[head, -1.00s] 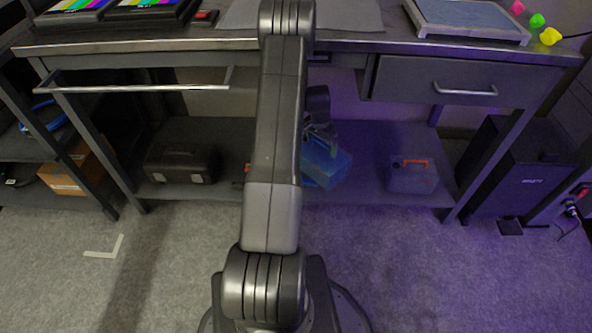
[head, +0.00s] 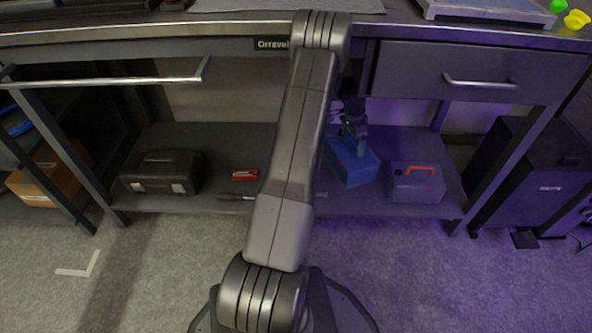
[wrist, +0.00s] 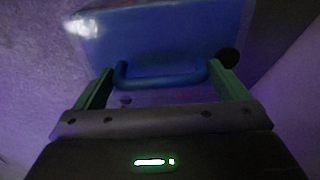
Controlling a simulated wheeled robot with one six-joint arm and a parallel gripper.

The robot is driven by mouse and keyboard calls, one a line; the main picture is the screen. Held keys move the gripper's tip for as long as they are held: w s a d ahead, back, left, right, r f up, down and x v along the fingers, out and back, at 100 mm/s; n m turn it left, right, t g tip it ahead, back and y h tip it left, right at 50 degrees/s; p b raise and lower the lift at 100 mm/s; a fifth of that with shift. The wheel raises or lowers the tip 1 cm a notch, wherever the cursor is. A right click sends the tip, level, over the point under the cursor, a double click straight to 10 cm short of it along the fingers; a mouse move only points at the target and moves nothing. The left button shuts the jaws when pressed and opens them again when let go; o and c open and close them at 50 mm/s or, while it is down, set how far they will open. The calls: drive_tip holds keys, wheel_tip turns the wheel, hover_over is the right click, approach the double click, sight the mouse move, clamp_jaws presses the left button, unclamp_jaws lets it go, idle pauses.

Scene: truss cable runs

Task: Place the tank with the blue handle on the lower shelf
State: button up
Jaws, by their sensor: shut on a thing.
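The blue tank (head: 350,163) is under the workbench, over the lower shelf (head: 300,207), left of a tank with a red handle (head: 416,184). I cannot tell whether its base touches the shelf. Its blue handle (wrist: 160,78) shows in the wrist view between my green fingers, with the tank's blue body (wrist: 165,38) beyond. My gripper (wrist: 163,88) is shut on this handle. In the head view my gripper (head: 352,130) is small and dark above the tank. My arm hides part of the shelf's middle.
A black case (head: 163,173), a red tool (head: 245,175) and a dark-handled tool (head: 236,197) are on the shelf to the left. The benchtop edge and drawer (head: 480,75) hang above. A dark cabinet (head: 530,180) stands right of the bench.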

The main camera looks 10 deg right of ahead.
drive_tip(key=shift+d+f+b, duration=0.1)
drive_tip(key=shift+f+b, duration=1.8)
drive_tip(key=shift+f, duration=2.95)
drive_tip(key=shift+f, duration=0.15)
drive_tip(key=o, duration=1.7)
drive_tip(key=r+p, duration=0.1)
drive_tip(key=r, duration=0.1)
drive_tip(key=r+p, duration=0.1)
drive_tip(key=r, duration=0.2)
drive_tip(key=a+r+p, duration=0.1)
drive_tip(key=r, duration=0.1)
drive_tip(key=shift+s+r, duration=0.1)
drive_tip(key=shift+r, duration=0.2)
